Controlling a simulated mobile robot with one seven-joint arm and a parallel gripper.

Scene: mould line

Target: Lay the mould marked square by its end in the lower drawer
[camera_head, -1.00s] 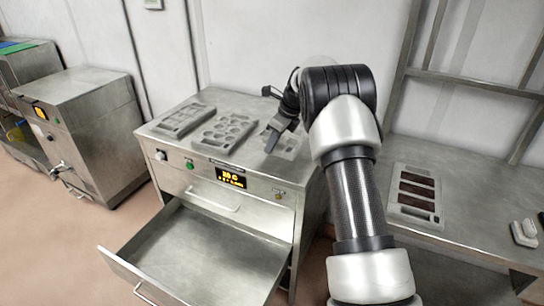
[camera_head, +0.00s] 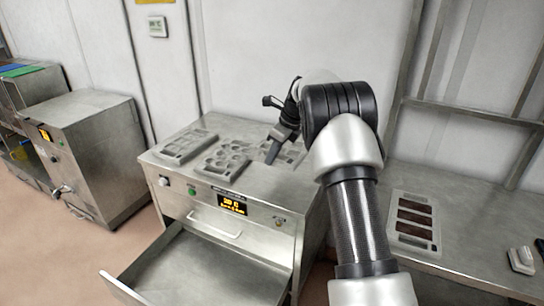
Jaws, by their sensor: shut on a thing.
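My gripper (camera_head: 272,151) is over the right part of the steel cabinet top and is shut on the rightmost grey mould (camera_head: 290,153). My fingers hide part of this mould, and its end marking cannot be read. A middle mould with round hollows (camera_head: 228,158) and a left mould with angular hollows (camera_head: 188,146) lie on the cabinet top. Their marks are too small to read. The lower drawer (camera_head: 205,271) is pulled out, and the visible part of its floor is bare. Its front is partly cut off by the frame's lower edge.
The upper drawer (camera_head: 214,222) is shut. A bench (camera_head: 460,220) at right bears a tray with dark red panels (camera_head: 413,219) and a small pale block (camera_head: 522,258). Another steel unit (camera_head: 95,150) stands at left, with open floor between.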

